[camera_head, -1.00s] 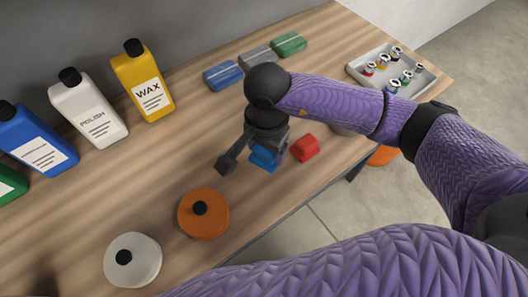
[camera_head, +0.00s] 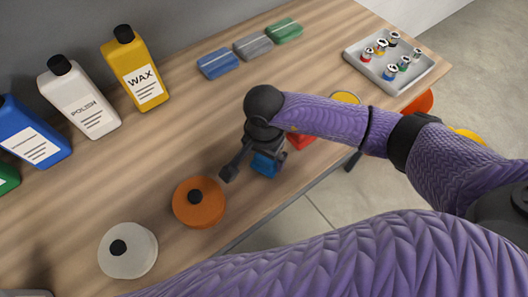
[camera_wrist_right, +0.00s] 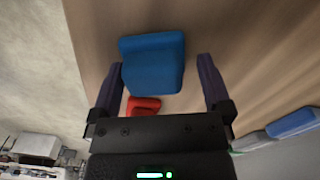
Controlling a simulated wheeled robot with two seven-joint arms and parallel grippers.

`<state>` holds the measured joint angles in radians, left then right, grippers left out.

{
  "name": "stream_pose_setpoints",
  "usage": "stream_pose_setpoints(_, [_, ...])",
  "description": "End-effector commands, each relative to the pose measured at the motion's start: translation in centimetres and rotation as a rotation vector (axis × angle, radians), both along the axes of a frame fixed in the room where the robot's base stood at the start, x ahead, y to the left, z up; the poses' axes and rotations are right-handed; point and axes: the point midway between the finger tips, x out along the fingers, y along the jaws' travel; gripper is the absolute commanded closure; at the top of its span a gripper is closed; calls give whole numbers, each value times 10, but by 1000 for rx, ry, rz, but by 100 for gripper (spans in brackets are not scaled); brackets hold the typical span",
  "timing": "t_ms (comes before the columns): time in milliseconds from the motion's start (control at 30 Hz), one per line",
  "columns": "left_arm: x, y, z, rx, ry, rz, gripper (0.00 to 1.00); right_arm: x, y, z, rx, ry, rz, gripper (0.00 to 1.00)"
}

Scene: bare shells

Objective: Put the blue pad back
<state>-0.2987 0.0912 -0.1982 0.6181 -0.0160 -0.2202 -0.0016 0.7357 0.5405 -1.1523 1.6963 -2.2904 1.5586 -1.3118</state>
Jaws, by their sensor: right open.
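A blue block-like pad (camera_head: 266,166) lies on the wooden table near its front edge, partly hidden by my right gripper (camera_head: 254,166). In the right wrist view the blue pad (camera_wrist_right: 152,66) shows between the two open fingers of the right gripper (camera_wrist_right: 160,82), nearer the left finger; no grip on it shows. A flatter blue piece with a pale stripe (camera_head: 217,64) lies at the back of the table, beside a grey one (camera_head: 252,46) and a green one (camera_head: 285,30). My left gripper is not in view.
A red block (camera_head: 301,141) is close to the gripper, partly behind my arm. Round orange (camera_head: 199,204) and white (camera_head: 128,251) pieces with black knobs lie at left front. Bottles (camera_head: 135,70) line the wall. A grey tray (camera_head: 422,74) with small bottles stands at right.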

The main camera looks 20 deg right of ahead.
Motion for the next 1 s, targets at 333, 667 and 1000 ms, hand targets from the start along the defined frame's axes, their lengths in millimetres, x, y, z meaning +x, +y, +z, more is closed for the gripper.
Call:
stream_pose_setpoints(333, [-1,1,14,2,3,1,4,1,0,65,2,-6,2,0])
stream_pose_setpoints(667, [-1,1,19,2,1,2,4,0,0,122,0,-1,0,0])
stream_pose_setpoints(1000, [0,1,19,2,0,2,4,0,0,123,2,2,-3,0])
